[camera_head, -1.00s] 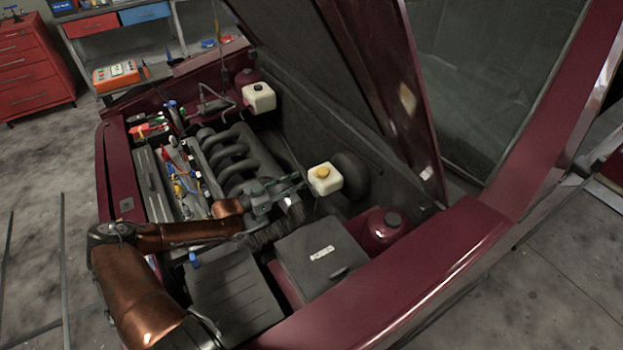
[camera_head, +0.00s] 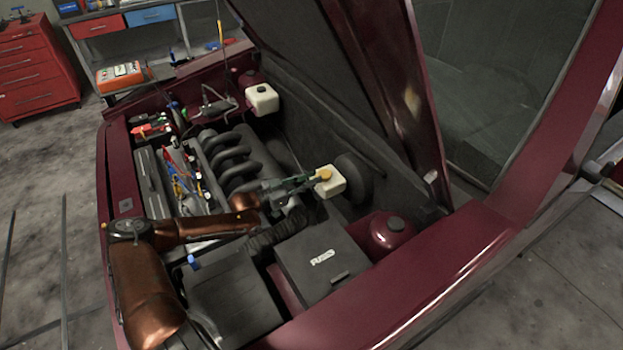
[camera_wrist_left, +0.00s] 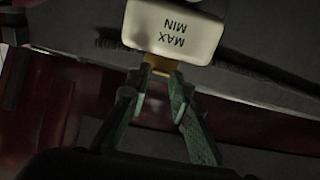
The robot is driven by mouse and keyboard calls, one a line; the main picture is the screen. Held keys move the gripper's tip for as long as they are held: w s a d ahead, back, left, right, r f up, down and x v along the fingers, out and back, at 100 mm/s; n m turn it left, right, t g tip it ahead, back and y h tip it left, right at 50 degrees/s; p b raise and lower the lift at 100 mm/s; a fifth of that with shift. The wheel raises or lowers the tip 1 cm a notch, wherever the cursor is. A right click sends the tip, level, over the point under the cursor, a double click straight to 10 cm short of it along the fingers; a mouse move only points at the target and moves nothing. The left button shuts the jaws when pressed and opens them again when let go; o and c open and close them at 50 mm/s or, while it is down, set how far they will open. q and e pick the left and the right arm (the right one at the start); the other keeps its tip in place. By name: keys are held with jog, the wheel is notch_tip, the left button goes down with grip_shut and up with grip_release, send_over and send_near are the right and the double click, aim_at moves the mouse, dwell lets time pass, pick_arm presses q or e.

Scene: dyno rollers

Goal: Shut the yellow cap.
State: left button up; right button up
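The yellow cap (camera_head: 324,174) sits on top of a white reservoir (camera_head: 332,187) at the near right of the engine bay. In the left wrist view the yellow cap (camera_wrist_left: 160,64) shows below the reservoir (camera_wrist_left: 172,32), whose MAX and MIN marks are upside down. My left gripper (camera_head: 314,180) reaches in from the left with its fingertips at the cap. In the wrist view its two green fingers (camera_wrist_left: 162,78) are a little apart, with yellow between and beyond the tips. I cannot tell whether they touch the cap. My right gripper is not in view.

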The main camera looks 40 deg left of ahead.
pick_arm(q)
grip_shut()
jog(key=shift+s+f+t+b, duration=0.15)
jog(key=shift+f+t+b, duration=0.35)
jog(key=shift+f+b, duration=0.2)
jog(key=shift+o, duration=2.3)
grip_release()
jog(key=shift+r, duration=0.1)
jog(key=shift+r, duration=0.2)
notch_tip(320, 180, up, 10)
jog(key=shift+f, duration=0.2)
